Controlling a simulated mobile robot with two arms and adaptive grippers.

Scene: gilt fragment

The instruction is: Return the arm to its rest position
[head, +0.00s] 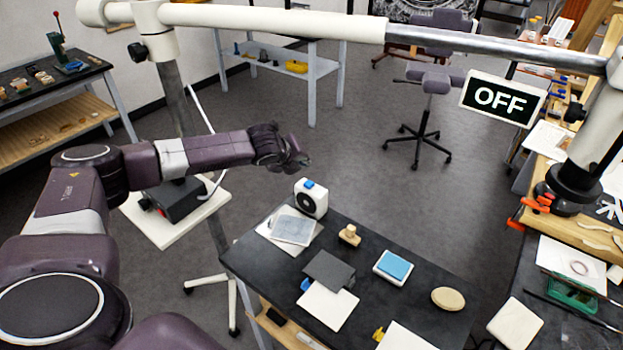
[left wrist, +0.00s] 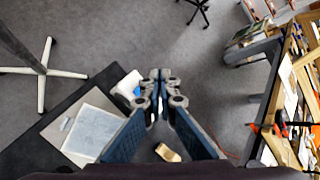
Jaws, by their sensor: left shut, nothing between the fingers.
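My left arm comes in from the left in the head view and reaches out to the right at about mid-height. Its gripper (head: 298,158) is beyond the far left corner of the dark worktable, with floor behind it. In the left wrist view the gripper (left wrist: 160,76) has its fingertips together, with nothing held between them. My right gripper is in neither view.
The dark worktable (head: 392,246) holds a white device (head: 311,198), a wooden stamp (head: 350,235), a blue-topped pad (head: 393,267) and an oval wooden piece (head: 448,299). A white overhead boom (head: 270,18) carries an OFF sign (head: 502,98). Grey floor lies beyond.

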